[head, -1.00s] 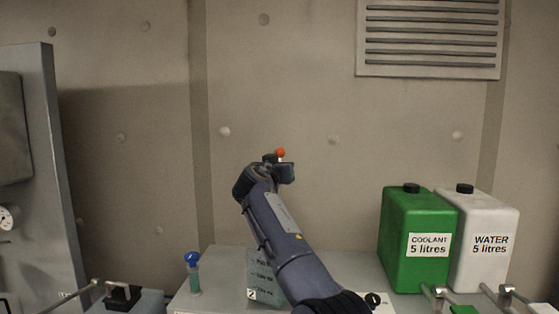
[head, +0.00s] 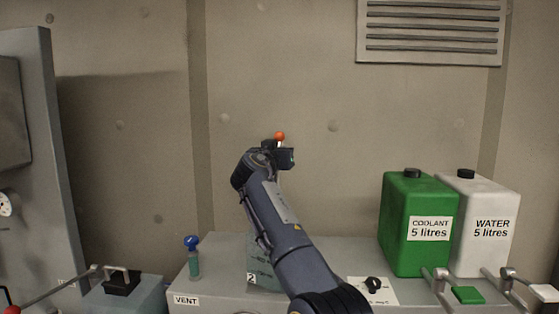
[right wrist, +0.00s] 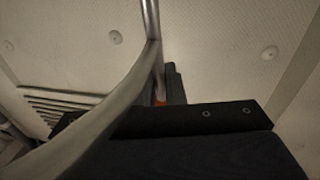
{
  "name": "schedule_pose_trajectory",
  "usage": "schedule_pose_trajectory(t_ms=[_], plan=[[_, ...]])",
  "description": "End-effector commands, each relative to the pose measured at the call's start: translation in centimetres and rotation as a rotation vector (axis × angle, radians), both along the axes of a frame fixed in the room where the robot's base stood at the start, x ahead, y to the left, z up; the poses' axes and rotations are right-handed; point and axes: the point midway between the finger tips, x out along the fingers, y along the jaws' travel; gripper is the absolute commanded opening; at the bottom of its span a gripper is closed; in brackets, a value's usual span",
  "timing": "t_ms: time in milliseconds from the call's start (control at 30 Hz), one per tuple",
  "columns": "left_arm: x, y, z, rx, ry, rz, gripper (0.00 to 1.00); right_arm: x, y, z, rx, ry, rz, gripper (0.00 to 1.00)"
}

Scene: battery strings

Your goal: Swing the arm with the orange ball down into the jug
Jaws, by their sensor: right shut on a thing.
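The orange ball (head: 280,136) shows in the head view just above my right gripper (head: 287,157), in front of the back wall. In the right wrist view a curved metal rod (right wrist: 115,103) runs close past the camera, and a small bit of orange shows behind the dark finger (right wrist: 172,85). My right gripper is shut on the arm with the orange ball; the grip itself is mostly hidden. The translucent teal jug (head: 261,272), marked 2, stands on the bench below, partly hidden by my right arm. My left gripper is out of view.
A green coolant can (head: 405,245) and a white water can (head: 487,235) stand at the right of the bench. Metal levers (head: 442,281) stick up at the right front. A grey cabinet (head: 45,200) is at far left.

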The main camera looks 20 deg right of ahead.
Motion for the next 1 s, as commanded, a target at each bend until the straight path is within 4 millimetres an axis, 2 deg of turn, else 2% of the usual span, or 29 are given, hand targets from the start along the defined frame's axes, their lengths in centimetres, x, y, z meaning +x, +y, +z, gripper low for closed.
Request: schedule_pose_trajectory(t_ms=[33, 600, 800, 1000], plan=[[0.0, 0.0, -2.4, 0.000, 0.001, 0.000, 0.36, -0.5, 0.3, -0.9, -0.014, -0.030, 0.002, 0.00], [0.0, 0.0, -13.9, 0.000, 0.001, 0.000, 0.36, -5.7, 2.6, -0.6, -0.152, -0.314, -0.002, 0.00], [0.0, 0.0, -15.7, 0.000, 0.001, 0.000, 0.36, -6.9, 3.3, -0.2, -0.184, -0.381, -0.001, 0.00], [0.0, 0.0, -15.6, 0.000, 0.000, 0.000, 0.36, -7.1, 3.4, 0.2, -0.191, -0.392, 0.000, 0.00]])
